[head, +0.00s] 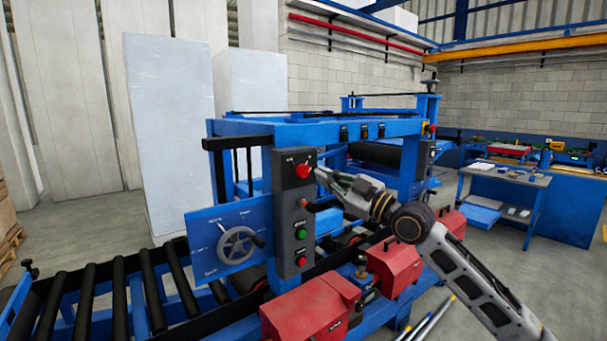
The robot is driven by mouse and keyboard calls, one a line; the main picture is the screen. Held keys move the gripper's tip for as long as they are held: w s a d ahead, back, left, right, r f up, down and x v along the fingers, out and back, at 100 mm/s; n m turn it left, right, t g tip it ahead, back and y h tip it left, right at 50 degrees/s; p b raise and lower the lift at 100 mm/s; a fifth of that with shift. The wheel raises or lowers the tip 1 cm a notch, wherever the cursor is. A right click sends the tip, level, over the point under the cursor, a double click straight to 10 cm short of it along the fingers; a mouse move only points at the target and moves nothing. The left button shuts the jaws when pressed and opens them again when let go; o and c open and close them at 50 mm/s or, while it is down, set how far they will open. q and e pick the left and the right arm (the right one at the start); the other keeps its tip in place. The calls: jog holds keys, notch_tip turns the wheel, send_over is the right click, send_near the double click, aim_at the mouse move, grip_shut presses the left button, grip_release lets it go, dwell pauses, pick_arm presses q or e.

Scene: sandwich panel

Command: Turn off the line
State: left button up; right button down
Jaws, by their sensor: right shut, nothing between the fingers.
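A dark grey control panel (284,213) stands upright on the blue line machine (290,130). At its top is a red knob (303,171). Lower down are a red-tipped switch (307,204), a green button (301,234) and a red button (301,260). My right gripper (320,175) comes in from the right, shut and empty, with its fingertips just right of the red knob. I cannot tell whether they touch it. My left gripper is not in view.
A handwheel (237,245) on a blue plate is left of the panel. Black rollers (110,295) run at lower left. Red housings (312,312) stand in front. Tall white blocks (170,125) stand behind. A workbench (505,178) is at right, with open floor before it.

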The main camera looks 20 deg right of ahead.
aim_at(304, 173)
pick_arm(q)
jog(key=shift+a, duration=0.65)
pick_arm(e)
jog(key=shift+a+f+n, duration=0.1)
jog(key=shift+f+n, duration=0.05)
jog(key=shift+n, duration=0.85)
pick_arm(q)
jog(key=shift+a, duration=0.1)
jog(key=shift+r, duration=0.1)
pick_arm(e)
jog(key=shift+w, duration=0.1)
